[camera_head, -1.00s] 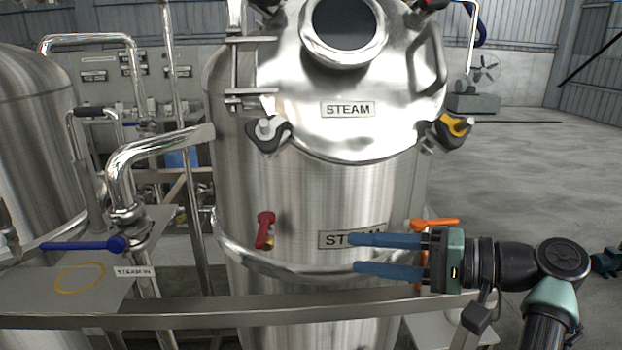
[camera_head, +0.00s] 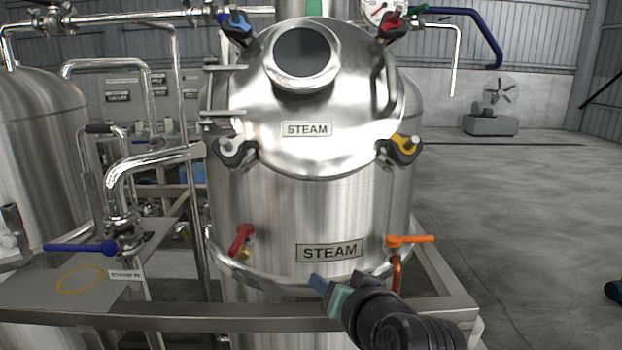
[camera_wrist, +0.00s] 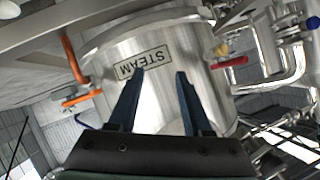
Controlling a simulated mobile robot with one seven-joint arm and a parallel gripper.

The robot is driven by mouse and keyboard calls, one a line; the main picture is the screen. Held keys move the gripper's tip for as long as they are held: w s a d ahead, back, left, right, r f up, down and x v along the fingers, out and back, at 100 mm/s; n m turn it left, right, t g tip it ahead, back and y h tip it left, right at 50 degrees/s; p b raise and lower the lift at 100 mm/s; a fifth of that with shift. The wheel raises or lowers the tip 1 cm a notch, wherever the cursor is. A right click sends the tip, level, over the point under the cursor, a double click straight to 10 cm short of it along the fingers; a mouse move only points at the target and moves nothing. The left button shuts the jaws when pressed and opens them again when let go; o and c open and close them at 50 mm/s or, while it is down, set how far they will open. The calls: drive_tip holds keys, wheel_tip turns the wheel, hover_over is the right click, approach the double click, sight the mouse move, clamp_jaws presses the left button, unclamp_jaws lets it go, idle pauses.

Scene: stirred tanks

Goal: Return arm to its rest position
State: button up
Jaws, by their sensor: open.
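My gripper (camera_head: 318,282) is low in front of the steel steam tank (camera_head: 285,210), just below its lower STEAM label (camera_head: 330,250) in the head view. Seen from behind, it is foreshortened, and my forearm covers part of it. In the wrist view its two blue fingers (camera_wrist: 155,95) stand apart with nothing between them. The same STEAM label (camera_wrist: 142,62) shows just beyond the fingertips, tilted and upside down. I cannot tell the exact gap between the fingertips and the tank.
A metal frame rail (camera_head: 150,322) runs across the front of the tank. An orange-handled valve (camera_head: 410,240) is right of my gripper, a red valve (camera_head: 242,238) left. A blue-handled valve (camera_head: 80,248) is far left. Open floor (camera_head: 510,240) lies to the right.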

drive_tip(key=s+a+r+t+h+p, duration=0.1)
drive_tip(key=s+r+t, duration=0.4)
drive_tip(key=r, duration=0.7)
drive_tip(key=s+a+r+n+t+h+p, duration=0.1)
drive_tip(key=s+r+t, duration=0.4)
drive_tip(key=r, duration=0.8)
drive_tip(key=s+a+r+n+t+h, duration=0.1)
drive_tip(key=s+r+t, duration=0.4)
drive_tip(key=s+r, duration=0.4)
wheel_tip(320, 180, up, 3)
drive_tip(key=shift+s+a+r+h+p, duration=0.2)
drive_tip(key=shift+s+a+h+p, duration=0.1)
drive_tip(key=shift+p, duration=0.1)
